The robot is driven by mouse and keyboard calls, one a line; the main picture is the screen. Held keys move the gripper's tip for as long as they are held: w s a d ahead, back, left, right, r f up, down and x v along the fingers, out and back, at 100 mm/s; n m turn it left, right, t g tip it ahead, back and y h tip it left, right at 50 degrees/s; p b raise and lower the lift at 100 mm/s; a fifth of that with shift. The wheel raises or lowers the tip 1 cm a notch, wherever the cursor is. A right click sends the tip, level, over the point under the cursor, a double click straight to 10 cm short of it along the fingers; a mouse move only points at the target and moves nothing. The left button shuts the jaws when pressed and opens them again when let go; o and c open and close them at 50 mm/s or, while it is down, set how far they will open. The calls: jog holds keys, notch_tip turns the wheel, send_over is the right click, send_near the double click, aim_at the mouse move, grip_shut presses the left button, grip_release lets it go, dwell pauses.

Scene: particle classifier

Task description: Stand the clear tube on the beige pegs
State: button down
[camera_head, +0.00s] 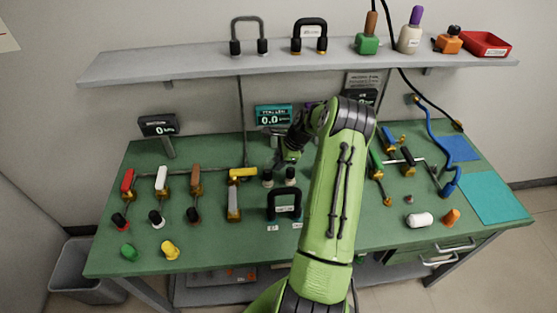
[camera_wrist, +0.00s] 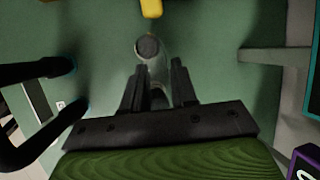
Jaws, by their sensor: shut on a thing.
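In the wrist view my gripper (camera_wrist: 158,85) is shut on a pale, see-through curved piece, which looks like the clear tube (camera_wrist: 163,60). A round dark grey end with a pale rim shows beyond the fingertips. In the head view my gripper (camera_head: 287,160) is low over the bench, partly behind my arm. Two short dark uprights with pale tops, left (camera_head: 267,178) and right (camera_head: 290,176), stand just below it. I cannot make out the beige pegs apart from these, or whether the tube is seated on them.
A black U-shaped tube (camera_head: 285,204) stands close in front of the gripper. A yellow-handled valve (camera_head: 243,174) is just left, and a teal display (camera_head: 273,116) behind. A grey U-shaped tube (camera_head: 248,32) and another black one (camera_head: 309,34) stand on the shelf (camera_head: 180,62).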

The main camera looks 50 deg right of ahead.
jog(key=shift+f+b, duration=0.5)
jog(key=shift+f, duration=0.4)
jog(key=c, duration=0.8)
grip_release()
jog(key=p+v, duration=0.2)
jog(key=v, duration=1.3)
jog(key=shift+r, duration=0.45)
jog(key=shift+s, duration=0.1)
